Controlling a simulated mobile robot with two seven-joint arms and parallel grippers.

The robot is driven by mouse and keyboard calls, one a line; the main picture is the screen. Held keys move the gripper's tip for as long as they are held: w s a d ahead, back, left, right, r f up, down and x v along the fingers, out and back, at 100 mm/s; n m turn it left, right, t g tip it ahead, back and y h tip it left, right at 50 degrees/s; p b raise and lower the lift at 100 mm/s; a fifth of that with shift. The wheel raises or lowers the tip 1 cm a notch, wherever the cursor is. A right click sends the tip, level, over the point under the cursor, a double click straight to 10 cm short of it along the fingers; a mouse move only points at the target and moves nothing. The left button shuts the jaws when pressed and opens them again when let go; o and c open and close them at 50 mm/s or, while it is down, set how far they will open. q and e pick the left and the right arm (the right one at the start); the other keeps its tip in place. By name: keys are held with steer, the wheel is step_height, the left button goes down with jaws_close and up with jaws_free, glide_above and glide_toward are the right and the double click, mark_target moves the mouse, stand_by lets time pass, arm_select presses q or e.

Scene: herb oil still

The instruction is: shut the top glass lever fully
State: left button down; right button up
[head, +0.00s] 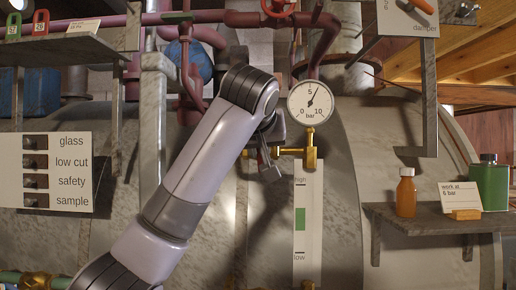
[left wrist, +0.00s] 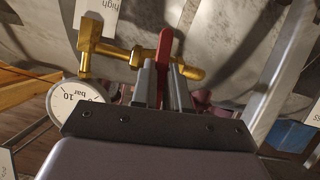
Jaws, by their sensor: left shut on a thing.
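The top glass lever is a red handle (left wrist: 165,42) on a brass fitting (left wrist: 112,49), seen in the left wrist view. It stands across the brass pipe there. My left gripper (left wrist: 162,82) is shut on the red handle, with one grey finger on each side of it. In the head view the brass fitting (head: 310,152) sits below the gauge, and my left gripper (head: 268,158) is at its left end. The red handle is hidden behind my gripper and arm in the head view. My right gripper is not in view.
A round pressure gauge (head: 310,101) stands just above the fitting. A level plate (head: 307,215) marked high and low hangs below it. A label board (head: 45,172) is at the left. A shelf (head: 440,220) with a bottle (head: 406,193) and a green can (head: 489,185) is at the right.

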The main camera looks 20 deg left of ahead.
arm_select(q)
steer(key=shift+m, duration=0.4)
steer(key=shift+y, duration=0.4)
steer(key=c, duration=1.1)
jaws_free()
steer(key=shift+b+v, duration=1.1)
steer(key=shift+v, duration=2.5)
